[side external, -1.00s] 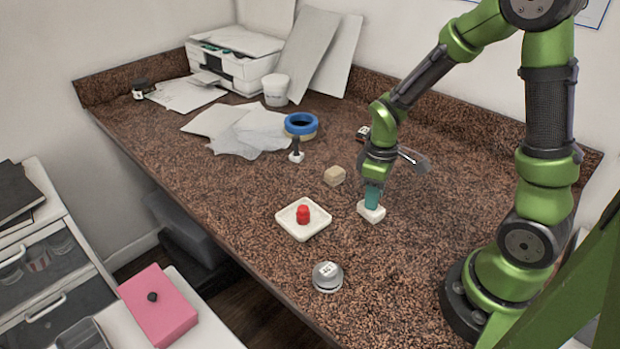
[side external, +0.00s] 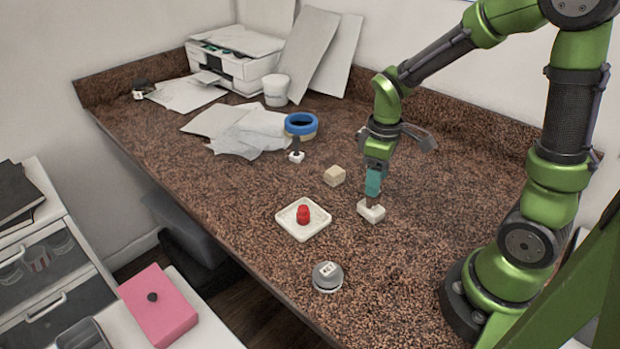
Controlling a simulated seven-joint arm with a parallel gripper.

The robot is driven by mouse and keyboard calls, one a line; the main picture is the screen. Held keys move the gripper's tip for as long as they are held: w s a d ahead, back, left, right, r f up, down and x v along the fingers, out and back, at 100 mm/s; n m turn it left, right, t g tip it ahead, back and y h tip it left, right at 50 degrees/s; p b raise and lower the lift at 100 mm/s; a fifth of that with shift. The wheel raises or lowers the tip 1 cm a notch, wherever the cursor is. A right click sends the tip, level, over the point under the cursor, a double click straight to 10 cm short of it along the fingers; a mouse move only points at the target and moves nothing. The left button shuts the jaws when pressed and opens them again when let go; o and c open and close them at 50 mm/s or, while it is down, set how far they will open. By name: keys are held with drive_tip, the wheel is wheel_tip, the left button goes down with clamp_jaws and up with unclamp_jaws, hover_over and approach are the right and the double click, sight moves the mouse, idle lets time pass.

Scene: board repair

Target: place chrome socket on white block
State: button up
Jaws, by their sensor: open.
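The white block (side external: 376,214) lies on the brown speckled counter, right of the white dish. My gripper (side external: 372,193) points down just above it, open, its teal part now higher than the block. A small dark brownish shape shows between the teal part and the block's top. I cannot tell whether it is the chrome socket, my fingertips or bare counter seen past them. No chrome socket can be made out clearly anywhere else.
A white dish (side external: 288,222) with a red piece (side external: 303,214) and a beige block (side external: 334,175) are left of my gripper. A grey round object (side external: 327,278) sits near the front edge. A blue-topped roll (side external: 300,123) and papers (side external: 240,133) lie farther back.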

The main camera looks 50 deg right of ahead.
drive_tip(key=s+a+r+m+t+y, duration=0.1)
drive_tip(key=s+a+r+m+t, duration=0.2)
drive_tip(key=r, duration=0.4)
drive_tip(key=s+a+r+m+t+y, duration=0.1)
drive_tip(key=s+a+r+m+t, duration=0.2)
drive_tip(key=r, duration=0.5)
drive_tip(key=a+m+t, duration=0.1)
drive_tip(key=a, duration=0.1)
drive_tip(key=shift+a+r, duration=0.25)
drive_tip(key=shift+a, duration=0.1)
